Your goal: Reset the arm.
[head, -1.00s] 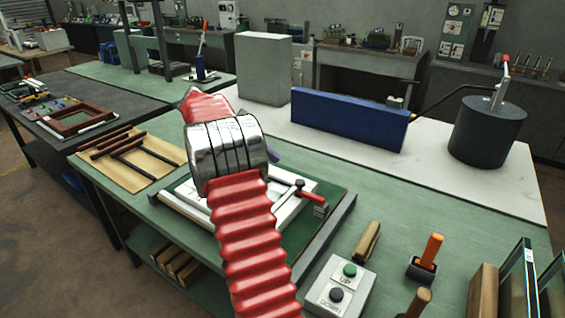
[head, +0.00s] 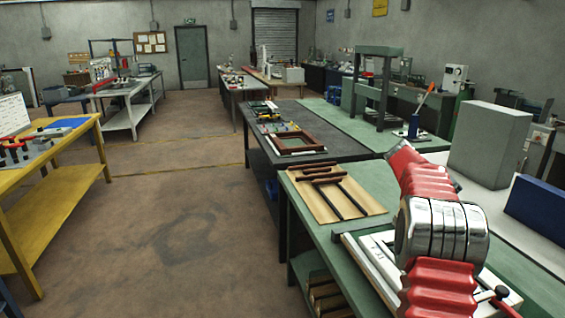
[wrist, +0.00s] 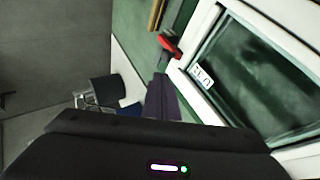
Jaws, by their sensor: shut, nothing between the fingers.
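My arm, red bellows with a polished metal joint, shows at the right of the head view. My gripper (wrist: 163,98) shows in the wrist view as narrow dark purple fingers, shut and empty. In the head view the arm hides nearly all of it. A white frame (wrist: 203,40) around a dark glassy pane (wrist: 245,80) lies right of the fingers in the wrist view. A red-handled clamp (wrist: 168,45) sits at the frame's edge, just beyond the fingertips. The fingers appear apart from both, though the height between them is hard to judge.
The green bench (head: 375,185) carries a tan board (head: 320,207) with brown frame pieces. A grey box (head: 490,143) and blue block (head: 537,207) stand behind the arm. A dark bench (head: 350,143) is beyond, a yellow table (head: 62,145) far left. Open floor (head: 180,220) lies between.

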